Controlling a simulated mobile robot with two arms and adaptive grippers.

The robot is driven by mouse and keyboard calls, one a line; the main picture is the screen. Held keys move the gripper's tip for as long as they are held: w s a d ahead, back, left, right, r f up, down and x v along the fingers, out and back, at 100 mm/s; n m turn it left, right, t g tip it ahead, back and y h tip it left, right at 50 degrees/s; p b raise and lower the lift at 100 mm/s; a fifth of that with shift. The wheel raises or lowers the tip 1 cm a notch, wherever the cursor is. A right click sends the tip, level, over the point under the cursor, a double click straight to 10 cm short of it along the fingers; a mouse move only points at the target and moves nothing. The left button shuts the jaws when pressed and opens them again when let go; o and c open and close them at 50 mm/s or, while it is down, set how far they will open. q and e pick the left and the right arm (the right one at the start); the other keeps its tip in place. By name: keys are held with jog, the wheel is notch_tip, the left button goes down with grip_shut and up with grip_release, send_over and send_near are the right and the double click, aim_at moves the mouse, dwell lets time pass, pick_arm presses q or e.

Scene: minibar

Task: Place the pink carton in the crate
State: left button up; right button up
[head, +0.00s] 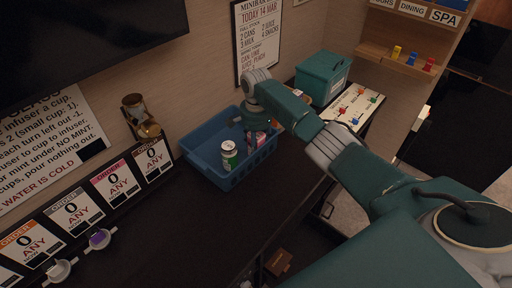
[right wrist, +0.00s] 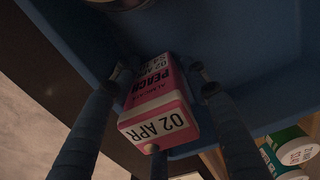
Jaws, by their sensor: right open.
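The pink carton (right wrist: 158,106), with black "PEACH" and "02 APR" lettering, is between the spread fingers of my right gripper (right wrist: 158,72) in the right wrist view. In the head view the pink carton (head: 262,139) shows only partly, inside the blue crate (head: 238,181) near its right side. My right gripper (head: 258,126) reaches down into the crate over it and is open. I cannot tell whether the carton rests fully on the crate floor. My left gripper is not in view.
A green and white can (head: 229,155) stands in the crate, left of the carton. A teal box (head: 322,78) and a board with coloured pegs (head: 353,106) are to the right. Order cards (head: 115,182) line the wall. The dark counter in front of the crate is clear.

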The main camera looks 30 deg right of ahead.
notch_tip(320, 180, up, 12)
jog(key=shift+r, duration=0.1)
dwell(0.8)
